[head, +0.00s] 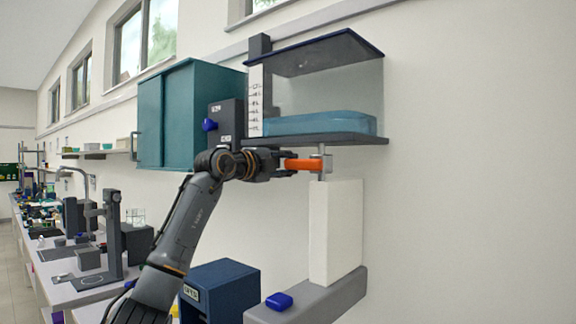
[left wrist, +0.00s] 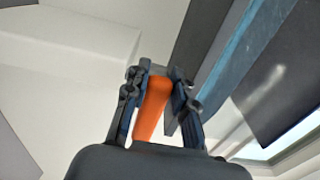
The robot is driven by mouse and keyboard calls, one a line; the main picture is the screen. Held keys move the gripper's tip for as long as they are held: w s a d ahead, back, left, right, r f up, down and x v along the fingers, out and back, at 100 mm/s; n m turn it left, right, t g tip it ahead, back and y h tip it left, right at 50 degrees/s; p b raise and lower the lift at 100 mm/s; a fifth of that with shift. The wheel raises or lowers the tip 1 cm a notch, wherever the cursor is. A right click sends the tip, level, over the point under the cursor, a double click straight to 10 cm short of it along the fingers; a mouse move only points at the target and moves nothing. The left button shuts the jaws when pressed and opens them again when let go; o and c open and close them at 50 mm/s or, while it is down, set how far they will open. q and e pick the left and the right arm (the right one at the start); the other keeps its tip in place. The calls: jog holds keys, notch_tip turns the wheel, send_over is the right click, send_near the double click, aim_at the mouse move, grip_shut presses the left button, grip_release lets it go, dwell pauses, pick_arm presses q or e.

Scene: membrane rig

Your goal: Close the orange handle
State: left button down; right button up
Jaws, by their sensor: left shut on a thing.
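The orange handle (head: 303,164) sits on a small metal valve (head: 322,158) under the clear tank with blue liquid (head: 320,124). In the head view the handle points left from the valve, roughly level. My left gripper (head: 285,164) reaches it from the left and is shut on its free end. In the left wrist view the orange handle (left wrist: 152,108) lies between the two fingers of my left gripper (left wrist: 160,92). My right gripper is not in view.
A white block (head: 336,232) stands below the valve on a grey ledge (head: 310,300) with a blue knob (head: 279,301). A teal cabinet (head: 178,115) hangs to the left. A dark blue box (head: 222,290) is below. The wall at right is clear.

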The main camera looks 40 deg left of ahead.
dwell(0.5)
pick_arm(q)
jog(key=c, duration=1.1)
grip_release()
jog(key=shift+f, duration=0.1)
jog(key=s, duration=0.8)
jog(key=s+a, duration=0.1)
jog(key=s, duration=0.3)
